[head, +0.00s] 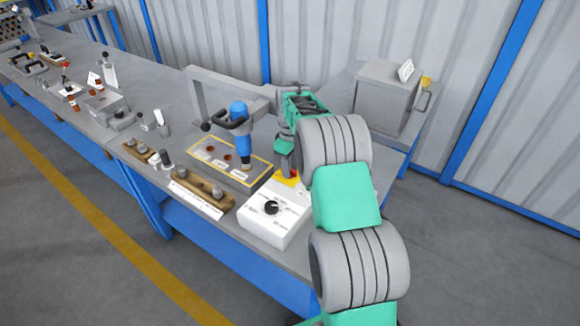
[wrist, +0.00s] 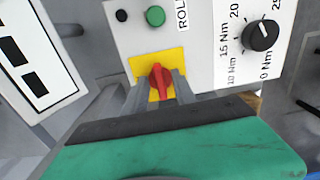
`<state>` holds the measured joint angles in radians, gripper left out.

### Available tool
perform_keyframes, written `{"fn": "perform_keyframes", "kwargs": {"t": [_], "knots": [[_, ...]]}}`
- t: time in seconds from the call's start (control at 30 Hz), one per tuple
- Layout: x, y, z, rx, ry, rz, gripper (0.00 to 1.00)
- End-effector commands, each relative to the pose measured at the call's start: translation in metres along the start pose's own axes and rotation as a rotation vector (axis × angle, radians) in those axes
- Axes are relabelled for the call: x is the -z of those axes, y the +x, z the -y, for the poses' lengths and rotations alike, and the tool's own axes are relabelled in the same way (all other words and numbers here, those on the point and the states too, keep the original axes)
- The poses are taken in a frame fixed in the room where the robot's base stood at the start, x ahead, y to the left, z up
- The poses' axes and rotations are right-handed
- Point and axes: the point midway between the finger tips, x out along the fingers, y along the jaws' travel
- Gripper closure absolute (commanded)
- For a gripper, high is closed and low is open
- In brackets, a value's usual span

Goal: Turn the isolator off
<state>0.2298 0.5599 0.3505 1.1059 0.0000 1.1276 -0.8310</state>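The isolator is a red rotary handle (wrist: 160,82) on a yellow square plate (wrist: 134,66), set on a pale panel in the wrist view. In the head view a bit of red (head: 294,172) and the yellow plate (head: 287,181) show just below my gripper, partly hidden by my arm. The handle's narrow end points up in the wrist view. My gripper (wrist: 160,90) has its two grey fingers on either side of the handle, with some yellow showing between the left finger and the handle. Contact with the handle is not clear.
A green button (wrist: 155,16) and a black knob (wrist: 262,37) with a Nm scale lie near the isolator. A blue tool (head: 239,125) stands upright on a yellow-edged block to the left. A grey cabinet (head: 383,98) stands behind. Several parts crowd the bench's left.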

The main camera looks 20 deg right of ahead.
Motion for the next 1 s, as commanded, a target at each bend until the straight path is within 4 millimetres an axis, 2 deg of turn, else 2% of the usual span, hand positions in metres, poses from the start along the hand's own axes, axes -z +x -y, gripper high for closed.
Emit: {"fn": "perform_keyframes", "kwargs": {"t": [0.3, 0.6, 0.7, 1.0], "knots": [[0.001, -0.006, -0.001, -0.003, 0.000, -0.002, 0.66], [0.000, -0.063, 0.000, -0.003, 0.000, -0.003, 0.66], [0.000, -0.074, 0.000, -0.001, 0.000, -0.001, 0.66], [-0.001, -0.078, 0.000, 0.000, 0.000, 0.000, 0.66]]}}
